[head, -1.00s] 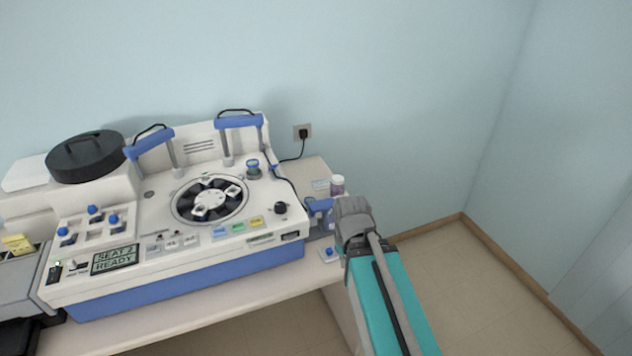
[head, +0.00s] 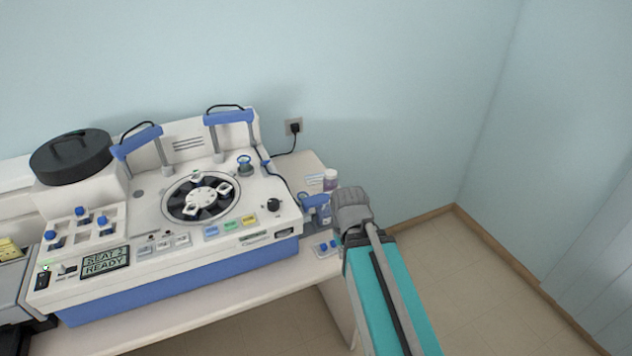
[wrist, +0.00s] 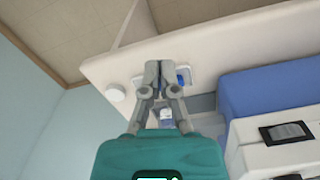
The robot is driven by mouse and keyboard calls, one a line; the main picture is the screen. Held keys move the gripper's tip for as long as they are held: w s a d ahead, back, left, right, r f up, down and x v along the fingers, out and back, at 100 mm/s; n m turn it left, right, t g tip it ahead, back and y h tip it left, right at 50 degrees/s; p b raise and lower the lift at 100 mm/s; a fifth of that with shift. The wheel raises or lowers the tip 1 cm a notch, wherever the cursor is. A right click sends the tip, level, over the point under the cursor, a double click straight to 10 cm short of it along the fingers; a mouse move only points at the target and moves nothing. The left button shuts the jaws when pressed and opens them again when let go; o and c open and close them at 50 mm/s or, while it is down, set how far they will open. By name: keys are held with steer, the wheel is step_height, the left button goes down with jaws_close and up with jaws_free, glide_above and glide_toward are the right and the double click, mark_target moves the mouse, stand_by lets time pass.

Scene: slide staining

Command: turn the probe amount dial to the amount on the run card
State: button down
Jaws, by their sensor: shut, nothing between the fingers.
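The stainer (head: 150,235) stands on the bench in the head view, with a round black dial (head: 273,204) at the right end of its top panel. I take this knob to be the probe amount dial; its setting is too small to read. My gripper (wrist: 160,70) is shut and empty in the wrist view. It is over the bench to the right of the machine, apart from the dial.
A blue stand (head: 318,205), a white-capped bottle (head: 330,179) and a small blue-topped item (head: 325,248) crowd the bench's right end. The bottle cap also shows in the wrist view (wrist: 115,92). Floor is free at right.

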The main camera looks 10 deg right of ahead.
stand_by(0.4)
steer(key=c, duration=1)
jaws_free()
steer(key=shift+r, duration=0.1)
steer(key=shift+o, duration=1)
steer(key=shift+w+a+r+p, duration=0.1)
steer(key=shift+w+r+p, duration=0.1)
steer(key=shift+p, duration=0.15)
steer(key=o, duration=0.6)
steer(key=r+p, duration=0.1)
steer(key=w+a+r+n+p, duration=0.1)
steer(key=w+r+n+p, duration=0.1)
steer(key=shift+a+r, duration=0.1)
steer(key=shift+a, duration=0.15)
step_height(320, 180, up, 18)
steer(key=n+p, duration=1.5)
steer(key=p, duration=0.3)
glide_above(273, 201)
steer(key=shift+s+r+t, duration=0.15)
steer(key=shift+s+t, duration=0.15)
steer(key=shift+s, duration=0.15)
steer(key=shift+f, duration=0.25)
steer(key=f+b, duration=1.3)
steer(key=shift+w+f, duration=0.2)
steer(key=shift+w, duration=0.15)
